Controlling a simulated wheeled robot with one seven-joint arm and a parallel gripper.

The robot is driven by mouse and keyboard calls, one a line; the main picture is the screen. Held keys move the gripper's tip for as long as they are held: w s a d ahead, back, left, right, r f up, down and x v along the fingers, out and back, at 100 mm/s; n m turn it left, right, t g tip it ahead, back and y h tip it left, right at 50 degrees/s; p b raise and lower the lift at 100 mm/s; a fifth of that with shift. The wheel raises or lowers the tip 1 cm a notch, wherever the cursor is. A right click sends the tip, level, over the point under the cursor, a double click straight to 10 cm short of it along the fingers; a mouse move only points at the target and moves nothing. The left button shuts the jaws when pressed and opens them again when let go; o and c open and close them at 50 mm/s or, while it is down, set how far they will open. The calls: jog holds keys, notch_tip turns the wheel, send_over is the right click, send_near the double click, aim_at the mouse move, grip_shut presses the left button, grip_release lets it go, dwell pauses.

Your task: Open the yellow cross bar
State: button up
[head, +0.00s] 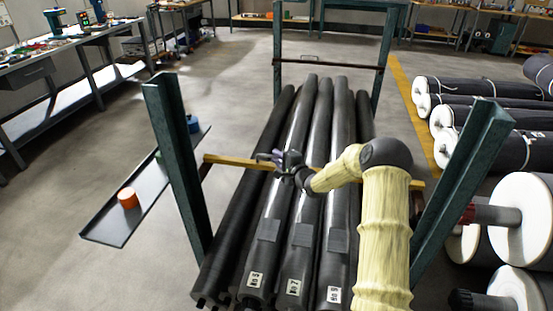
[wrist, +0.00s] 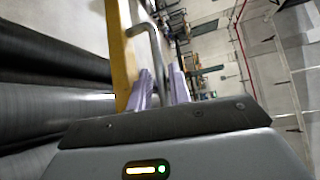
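The yellow cross bar (head: 232,162) spans the near pair of green posts in the head view, level across the grey rolls (head: 312,190). My gripper (head: 277,157) is at the bar, left of its middle. In the wrist view the bar (wrist: 120,55) stands along the left, with a bent grey metal handle (wrist: 154,48) joined to it. The handle's rod runs down between the two purple fingers of my gripper (wrist: 161,88). The fingers are close on either side of the rod and look shut on it. My forearm hides part of the bar.
Green posts (head: 177,165) and (head: 462,185) stand left and right of the rolls. A low grey tray (head: 110,232) with an orange roll (head: 127,198) lies at left. White-ended rolls (head: 522,215) crowd the right.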

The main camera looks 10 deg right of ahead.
jog(key=shift+w+a+f, duration=0.1)
jog(key=shift+w+a, duration=0.1)
jog(key=shift+w, duration=0.3)
grip_shut()
jog(key=shift+r, duration=0.2)
